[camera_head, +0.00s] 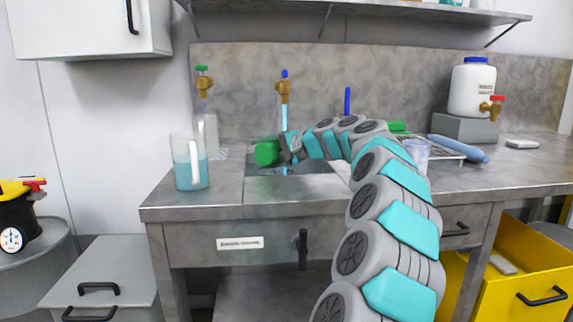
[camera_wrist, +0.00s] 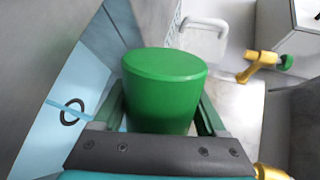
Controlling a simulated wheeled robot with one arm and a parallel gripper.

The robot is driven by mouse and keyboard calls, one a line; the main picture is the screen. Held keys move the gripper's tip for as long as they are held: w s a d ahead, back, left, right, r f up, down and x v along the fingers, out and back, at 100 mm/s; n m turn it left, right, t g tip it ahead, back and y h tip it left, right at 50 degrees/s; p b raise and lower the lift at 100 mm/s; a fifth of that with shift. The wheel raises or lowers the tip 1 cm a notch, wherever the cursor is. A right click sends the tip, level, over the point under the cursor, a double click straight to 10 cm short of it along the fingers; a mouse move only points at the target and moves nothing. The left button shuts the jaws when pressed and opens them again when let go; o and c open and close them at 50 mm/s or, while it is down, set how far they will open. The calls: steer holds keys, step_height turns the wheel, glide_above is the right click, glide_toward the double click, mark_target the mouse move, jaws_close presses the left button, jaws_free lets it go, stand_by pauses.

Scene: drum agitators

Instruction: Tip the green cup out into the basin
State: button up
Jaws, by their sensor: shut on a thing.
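The green cup (camera_head: 266,153) is held over the basin (camera_head: 262,171) in the sink counter. In the head view it lies tilted on its side, with a round end toward the left. My gripper (camera_head: 284,151) is shut on it from the right. In the wrist view the green cup (camera_wrist: 164,92) sits between the two fingers of my gripper (camera_wrist: 163,108), with a plain green round face at its far end. I cannot tell whether anything is in it or flowing out. The light blue basin floor (camera_wrist: 50,145) with a dark ring shows at the left of the wrist view.
A clear jug (camera_head: 189,172) of blue liquid stands left of the basin. A brass tap (camera_head: 284,87) with a blue handle has a light blue stream or tube below it. A green-handled tap (camera_head: 204,82) is at the left.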

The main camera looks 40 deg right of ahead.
steer(key=shift+s+r+n, duration=0.1)
steer(key=shift+r+n, duration=0.15)
steer(key=shift+n, duration=0.05)
steer(key=shift+s+a+r+n+t+h, duration=0.1)
steer(key=shift+a+r+n+t+h, duration=0.15)
steer(key=shift+a+n+h, duration=0.35)
steer(key=shift+f+b, duration=0.15)
steer(key=shift+b, duration=0.65)
steer(key=shift+s+a+n+b, duration=0.15)
steer(key=shift+n+b, duration=0.35)
steer(key=shift+b, duration=0.3)
steer(key=shift+t+b, duration=0.25)
steer(key=shift+b, duration=0.15)
steer(key=shift+r+n, duration=0.4)
steer(key=shift+r, duration=0.05)
steer(key=shift+h+b, duration=0.3)
steer(key=shift+b, duration=0.15)
steer(key=shift+b, duration=0.4)
